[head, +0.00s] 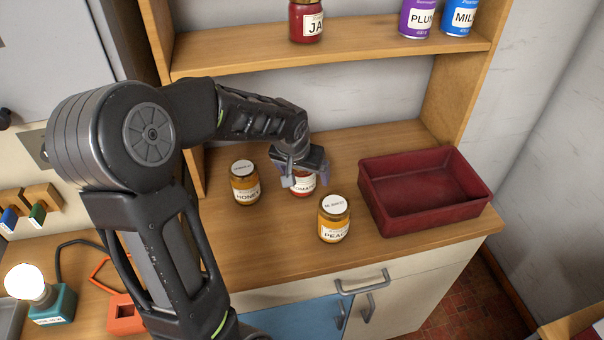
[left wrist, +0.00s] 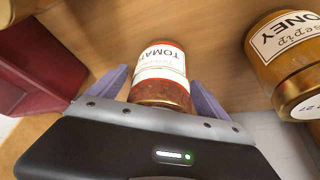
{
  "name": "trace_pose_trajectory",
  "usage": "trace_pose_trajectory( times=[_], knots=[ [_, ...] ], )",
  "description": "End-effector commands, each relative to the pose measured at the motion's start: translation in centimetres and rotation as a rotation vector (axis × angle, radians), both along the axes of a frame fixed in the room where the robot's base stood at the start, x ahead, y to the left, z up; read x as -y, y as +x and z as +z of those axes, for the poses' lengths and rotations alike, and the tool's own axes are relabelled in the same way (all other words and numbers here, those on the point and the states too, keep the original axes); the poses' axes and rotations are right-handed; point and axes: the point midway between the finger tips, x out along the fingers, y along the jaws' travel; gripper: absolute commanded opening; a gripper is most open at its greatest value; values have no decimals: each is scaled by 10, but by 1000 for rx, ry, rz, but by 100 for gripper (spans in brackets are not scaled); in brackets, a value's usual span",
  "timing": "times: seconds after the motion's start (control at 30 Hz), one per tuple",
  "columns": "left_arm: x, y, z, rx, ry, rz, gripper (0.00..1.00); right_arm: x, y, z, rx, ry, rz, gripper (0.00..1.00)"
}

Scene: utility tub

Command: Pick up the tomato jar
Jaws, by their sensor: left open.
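The tomato jar (head: 302,186) stands on the wooden counter between the honey jar and the peach jar, its upper part hidden by my left gripper in the head view. In the left wrist view the tomato jar (left wrist: 160,75) is red with a white label and sits between the two purple fingers. My left gripper (head: 305,172) is open, with one finger on each side of the jar; a gap shows beside the jar in the left wrist view (left wrist: 160,92). My right gripper is in neither view.
The honey jar (head: 245,183) stands close on the left, the peach jar (head: 334,218) close in front on the right. A dark red tub (head: 378,208) sits further right on the counter. A shelf (head: 350,58) with a jam jar (head: 306,22) and tins is above.

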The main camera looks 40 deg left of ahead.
Motion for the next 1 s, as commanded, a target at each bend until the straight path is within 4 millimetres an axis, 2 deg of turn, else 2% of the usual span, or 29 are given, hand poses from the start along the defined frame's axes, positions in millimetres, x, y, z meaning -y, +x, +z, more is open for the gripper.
trace_pose_trajectory(
  times=[0.33,1.0],
  knots=[
    [0,0,0,0,0,0,88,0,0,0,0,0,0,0],
    [0,0,0,0,0,0,33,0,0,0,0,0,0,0]
  ],
)
